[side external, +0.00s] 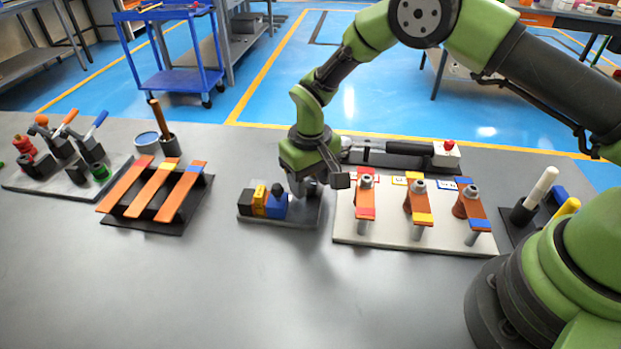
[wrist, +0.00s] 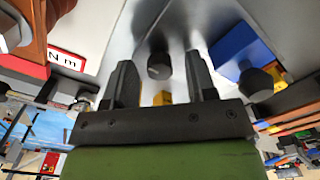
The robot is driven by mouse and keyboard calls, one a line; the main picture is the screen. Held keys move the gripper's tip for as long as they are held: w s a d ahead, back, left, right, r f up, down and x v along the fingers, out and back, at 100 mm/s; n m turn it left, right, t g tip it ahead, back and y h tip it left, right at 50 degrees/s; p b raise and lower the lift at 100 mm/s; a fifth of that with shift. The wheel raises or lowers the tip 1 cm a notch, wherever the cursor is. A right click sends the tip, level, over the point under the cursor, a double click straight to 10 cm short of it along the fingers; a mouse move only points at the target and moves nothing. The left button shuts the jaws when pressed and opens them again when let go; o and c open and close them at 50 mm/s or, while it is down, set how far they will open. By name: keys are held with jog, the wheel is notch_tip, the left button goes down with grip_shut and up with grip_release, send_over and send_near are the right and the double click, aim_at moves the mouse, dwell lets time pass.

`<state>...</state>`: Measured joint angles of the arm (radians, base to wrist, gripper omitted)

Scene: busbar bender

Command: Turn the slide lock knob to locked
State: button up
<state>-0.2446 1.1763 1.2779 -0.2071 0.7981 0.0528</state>
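The small bending station (side external: 275,222) sits mid-table on a dark plate, with a blue block (side external: 275,204), a yellow block and black blocks. My gripper (side external: 308,190) points down over its right part, hiding much of it. In the wrist view my gripper (wrist: 162,80) is open. A dark round knob (wrist: 160,66) shows between its two fingers, apart from both; it may be the slide lock knob. A second dark knob (wrist: 257,82) is beside the blue block, right of the fingers. I cannot read the lock position of either knob.
A pale board (side external: 390,238) with several copper bars on posts stands close on the right. A black rack (side external: 150,221) with copper bars is at left. A long-handled tool (side external: 400,147) lies behind. The front of the table is clear.

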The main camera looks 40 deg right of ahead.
notch_tip(320, 180, up, 10)
dwell(0.6)
notch_tip(320, 180, up, 10)
jog(key=m+t, duration=0.1)
jog(key=t, duration=0.1)
send_over(311, 183)
jog(key=s+d, duration=0.2)
jog(key=s, duration=0.2)
jog(key=s+d+r+m+t+y, duration=0.1)
jog(key=s+d+r, duration=0.2)
jog(key=s+r, duration=0.35)
jog(key=s+d+r+m+t, duration=0.1)
jog(key=s+t, duration=0.1)
jog(key=s, duration=0.4)
jog(key=s+r+t+y, duration=0.1)
jog(key=s+t, duration=0.1)
jog(key=s, duration=0.5)
jog(key=shift+s+d+r+m, duration=0.25)
jog(key=shift+d+r+m, duration=0.05)
jog(key=shift+d+m, duration=0.1)
